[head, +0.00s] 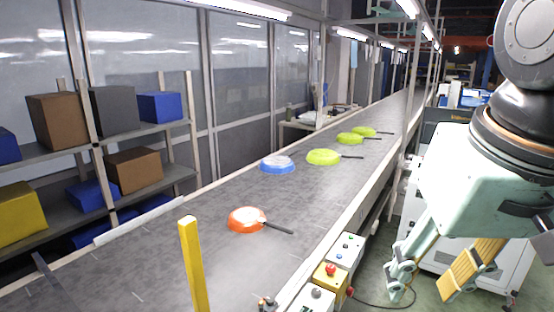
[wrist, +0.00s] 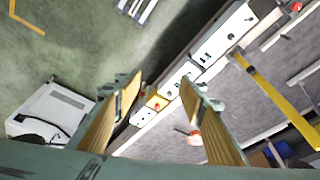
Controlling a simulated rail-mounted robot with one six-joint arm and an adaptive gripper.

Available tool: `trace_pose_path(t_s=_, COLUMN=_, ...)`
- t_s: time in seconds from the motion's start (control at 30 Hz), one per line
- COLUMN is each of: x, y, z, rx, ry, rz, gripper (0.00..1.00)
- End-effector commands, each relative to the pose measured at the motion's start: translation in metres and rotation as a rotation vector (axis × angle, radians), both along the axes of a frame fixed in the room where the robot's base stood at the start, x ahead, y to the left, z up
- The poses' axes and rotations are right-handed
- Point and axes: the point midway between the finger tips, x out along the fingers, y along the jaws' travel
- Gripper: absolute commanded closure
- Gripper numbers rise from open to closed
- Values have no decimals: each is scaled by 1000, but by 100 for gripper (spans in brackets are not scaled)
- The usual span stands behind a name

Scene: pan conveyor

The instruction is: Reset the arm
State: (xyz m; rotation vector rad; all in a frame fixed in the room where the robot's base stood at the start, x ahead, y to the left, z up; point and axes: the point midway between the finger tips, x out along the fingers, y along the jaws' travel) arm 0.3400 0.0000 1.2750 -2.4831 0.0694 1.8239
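My gripper (head: 425,284) hangs at the right in the head view, above the floor beside the conveyor. Its two yellow-padded fingers are spread apart, with nothing between them. The open fingers also show in the wrist view (wrist: 160,88). The orange pan shows partly in the wrist view (wrist: 194,138). My gripper is apart from all the pans.
A yellow post (head: 193,265) stands at the belt's near side. Control boxes (head: 345,250), one yellow with a red button (head: 331,268), line the conveyor's edge close to my gripper. A white cabinet (head: 500,265) stands behind my gripper. Shelves with boxes (head: 57,120) stand at the left.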

Motion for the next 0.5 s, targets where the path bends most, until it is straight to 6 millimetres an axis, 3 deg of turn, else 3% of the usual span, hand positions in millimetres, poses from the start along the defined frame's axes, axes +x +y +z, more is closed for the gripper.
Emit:
trace_pose_path(t_s=0.3, x=-47, y=0, z=-9, rx=-16, ry=-28, rz=47, gripper=63)
trace_pose_path(t_s=0.5, x=-64, y=0, z=-14, rx=-23, ry=-38, rz=66, gripper=63)
